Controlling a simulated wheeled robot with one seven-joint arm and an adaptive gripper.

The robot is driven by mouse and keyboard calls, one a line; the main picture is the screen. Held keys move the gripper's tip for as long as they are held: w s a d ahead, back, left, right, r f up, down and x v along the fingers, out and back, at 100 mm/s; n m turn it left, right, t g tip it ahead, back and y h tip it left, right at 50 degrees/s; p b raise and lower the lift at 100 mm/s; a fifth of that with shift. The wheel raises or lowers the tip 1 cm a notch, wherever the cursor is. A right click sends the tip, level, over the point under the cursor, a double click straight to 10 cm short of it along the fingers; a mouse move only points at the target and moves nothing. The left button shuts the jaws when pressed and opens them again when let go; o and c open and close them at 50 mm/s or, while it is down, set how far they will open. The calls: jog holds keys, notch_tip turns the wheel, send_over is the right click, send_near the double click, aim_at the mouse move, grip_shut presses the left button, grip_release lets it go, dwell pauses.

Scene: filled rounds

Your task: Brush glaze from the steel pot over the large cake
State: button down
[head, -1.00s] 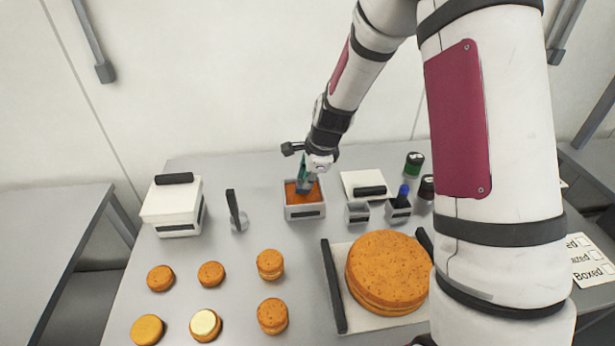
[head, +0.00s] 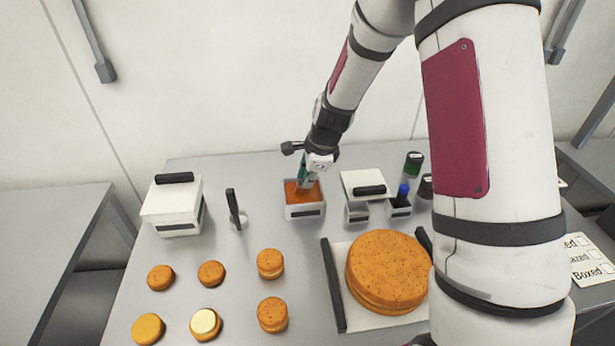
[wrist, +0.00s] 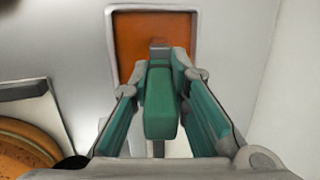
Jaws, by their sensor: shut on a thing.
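The steel pot (head: 305,212) is a square, open, light grey container at the back middle of the table, with orange glaze (head: 294,193) inside. It also shows at the top of the wrist view (wrist: 194,40). My gripper (head: 309,166) is above the pot, shut on a brush (wrist: 160,100) with a teal handle. The brush points down to the glaze; I cannot tell whether its tip touches it. The large cake (head: 388,268), round, brown and speckled, lies on a pale board (head: 350,316) at the front right. Its edge shows at left in the wrist view (wrist: 25,150).
A lidded white pot (head: 172,208) stands at the left, beside a small holder with a dark upright handle (head: 233,205). Several small round cakes (head: 270,264) lie front left.

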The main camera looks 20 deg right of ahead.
jog(key=shift+r+p, duration=0.85)
jog(key=shift+r, duration=2.6)
